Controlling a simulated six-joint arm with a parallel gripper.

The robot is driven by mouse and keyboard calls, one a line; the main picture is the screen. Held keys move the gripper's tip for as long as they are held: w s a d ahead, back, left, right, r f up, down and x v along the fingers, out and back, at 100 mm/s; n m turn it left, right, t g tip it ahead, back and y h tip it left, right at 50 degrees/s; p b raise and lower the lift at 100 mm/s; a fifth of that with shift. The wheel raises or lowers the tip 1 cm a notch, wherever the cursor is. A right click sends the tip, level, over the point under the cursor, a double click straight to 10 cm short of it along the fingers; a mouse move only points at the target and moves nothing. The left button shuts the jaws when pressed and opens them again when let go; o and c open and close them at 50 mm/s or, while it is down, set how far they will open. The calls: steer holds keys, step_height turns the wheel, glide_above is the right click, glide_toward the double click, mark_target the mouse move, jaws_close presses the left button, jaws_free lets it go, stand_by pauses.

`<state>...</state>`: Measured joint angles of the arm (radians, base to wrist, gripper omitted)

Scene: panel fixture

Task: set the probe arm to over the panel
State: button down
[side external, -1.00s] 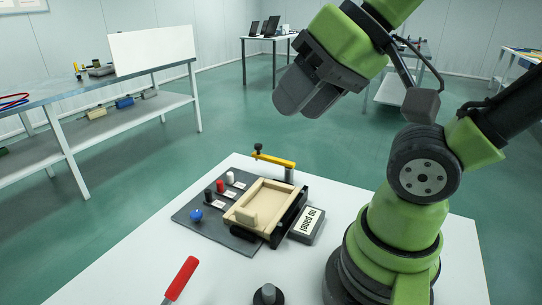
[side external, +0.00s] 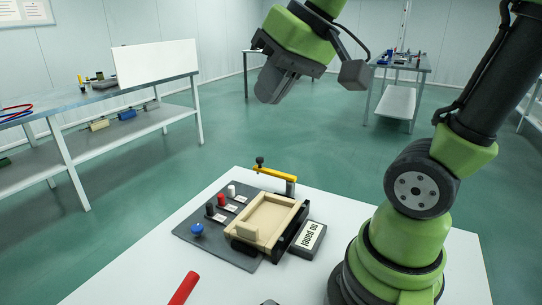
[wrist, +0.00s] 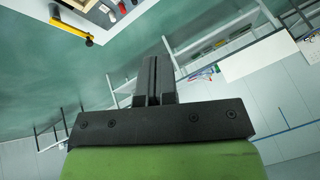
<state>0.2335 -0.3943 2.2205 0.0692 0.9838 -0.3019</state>
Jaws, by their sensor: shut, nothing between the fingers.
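The yellow probe arm (side external: 276,173) sits on a post at the back right corner of the panel fixture, with a black knob (side external: 259,161) at its free end. It points left along the back, clear of the beige panel tray (side external: 270,218). It also shows at the top left of the wrist view (wrist: 72,31). My gripper (side external: 268,92) is shut and empty, high in the air above and behind the fixture, apart from the probe arm. Its closed fingers show in the wrist view (wrist: 151,75).
The fixture's dark base (side external: 215,241) carries a blue knob (side external: 197,230) and red, white and black pegs. A "no panel" sign (side external: 310,237) stands right of the tray. A red handle (side external: 184,289) is at the table's front. Air around my gripper is free.

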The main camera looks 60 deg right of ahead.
steer(key=w+d+f+g, duration=0.1)
steer(key=w+d+f, duration=0.1)
steer(key=w+d, duration=0.4)
steer(key=w+d+f, duration=0.2)
steer(key=w+d, duration=0.1)
steer(key=d, duration=0.5)
steer(key=s+d+f+t+y, duration=0.1)
steer(key=d+f, duration=0.5)
steer(key=d, duration=0.3)
steer(key=s+d+f, duration=0.1)
steer(key=d+f, duration=0.5)
steer(key=d, duration=0.2)
steer(key=w+a+f, duration=0.5)
steer(key=w+f, duration=0.1)
steer(key=f, duration=0.2)
steer(key=shift+w+a+f, duration=0.35)
steer(key=shift+a, duration=0.05)
